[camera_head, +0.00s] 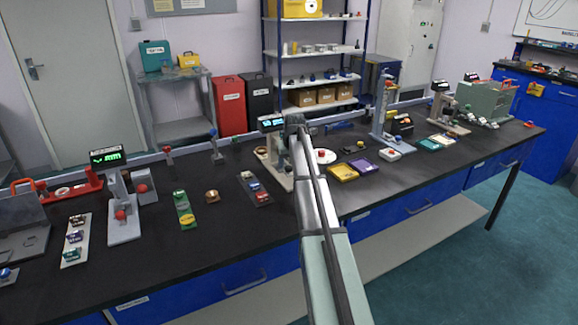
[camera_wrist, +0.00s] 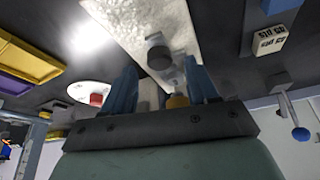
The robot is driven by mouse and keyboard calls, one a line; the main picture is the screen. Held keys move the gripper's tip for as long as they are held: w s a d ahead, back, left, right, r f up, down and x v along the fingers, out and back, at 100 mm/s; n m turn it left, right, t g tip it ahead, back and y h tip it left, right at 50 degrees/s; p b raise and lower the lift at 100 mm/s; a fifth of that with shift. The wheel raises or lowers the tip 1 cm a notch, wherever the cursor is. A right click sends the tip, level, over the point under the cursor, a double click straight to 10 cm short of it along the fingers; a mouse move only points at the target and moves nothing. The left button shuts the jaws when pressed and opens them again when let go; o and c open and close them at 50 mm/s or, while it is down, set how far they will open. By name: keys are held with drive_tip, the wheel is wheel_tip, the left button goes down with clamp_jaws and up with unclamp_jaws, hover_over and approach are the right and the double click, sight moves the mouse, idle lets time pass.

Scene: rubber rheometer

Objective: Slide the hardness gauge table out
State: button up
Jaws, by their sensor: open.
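My gripper (camera_head: 294,122) reaches over the black bench to a small cream gauge stand (camera_head: 276,172) with a lit display (camera_head: 271,123). I take this stand for the hardness gauge; its label is too small to read. My arm hides its right side. In the wrist view, the two blue fingers of my gripper (camera_wrist: 160,68) are apart. A pale plate (camera_wrist: 130,18) with a dark round stud (camera_wrist: 158,52) lies beyond them, and a small orange-brown knob (camera_wrist: 177,101) shows between them. I see no firm grip on anything. The sliding table cannot be made out clearly.
A white disc with a red knob (camera_head: 322,155) sits just right of my arm, near yellow (camera_head: 342,172) and purple (camera_head: 363,165) trays. A grey tray of samples (camera_head: 255,187) lies to the left. Another gauge stand (camera_head: 122,205) stands farther left. Open bench lies in front.

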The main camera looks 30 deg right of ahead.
drive_tip(key=shift+x, duration=1.15)
clamp_jaws()
